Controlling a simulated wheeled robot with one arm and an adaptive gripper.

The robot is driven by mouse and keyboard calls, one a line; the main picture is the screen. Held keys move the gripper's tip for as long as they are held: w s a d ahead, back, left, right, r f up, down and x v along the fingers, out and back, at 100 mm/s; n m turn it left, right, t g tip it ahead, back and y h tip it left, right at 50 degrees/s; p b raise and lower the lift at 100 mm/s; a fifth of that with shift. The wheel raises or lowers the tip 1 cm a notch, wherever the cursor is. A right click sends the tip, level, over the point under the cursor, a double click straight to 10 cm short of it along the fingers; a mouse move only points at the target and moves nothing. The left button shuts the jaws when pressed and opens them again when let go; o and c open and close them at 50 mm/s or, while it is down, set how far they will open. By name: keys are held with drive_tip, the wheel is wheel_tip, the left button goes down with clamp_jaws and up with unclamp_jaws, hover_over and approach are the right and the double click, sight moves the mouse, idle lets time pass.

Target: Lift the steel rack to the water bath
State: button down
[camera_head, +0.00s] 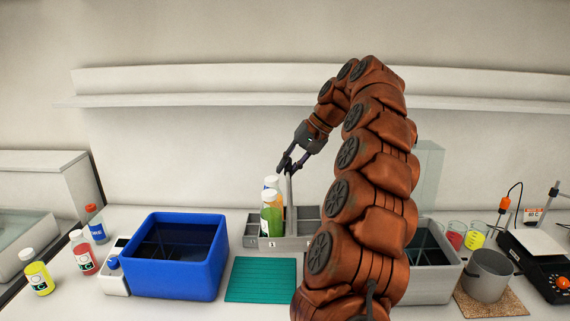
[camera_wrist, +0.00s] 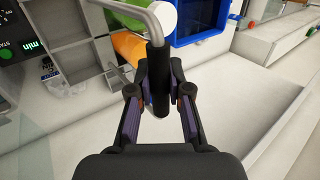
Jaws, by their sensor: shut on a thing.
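The grey steel rack (camera_head: 272,244) has open compartments and a tall centre handle. It stands behind the teal mat and appears to rest on the bench. A green bottle (camera_head: 271,216) and an orange bottle (camera_head: 274,183), both white-capped, sit in its left part. My gripper (camera_head: 290,165) is shut on the top of the handle; in the wrist view its fingers (camera_wrist: 158,100) close around the dark grip of the handle (camera_wrist: 158,62). A blue tub (camera_head: 216,262) with dark liquid stands left of the rack, and a grey tub (camera_head: 434,288) stands right, partly hidden by my arm. No label tells which is the water bath.
A teal mat (camera_head: 262,280) lies in front of the rack. Small bottles, including a yellow one (camera_head: 38,278), stand at far left. A metal pot (camera_head: 488,276), beakers (camera_head: 475,235) and a black hotplate (camera_head: 545,268) are at right. A wall shelf (camera_head: 200,100) runs behind.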

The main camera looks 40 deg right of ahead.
drive_tip(key=shift+s+d, duration=0.85)
drive_tip(key=shift+d, duration=0.15)
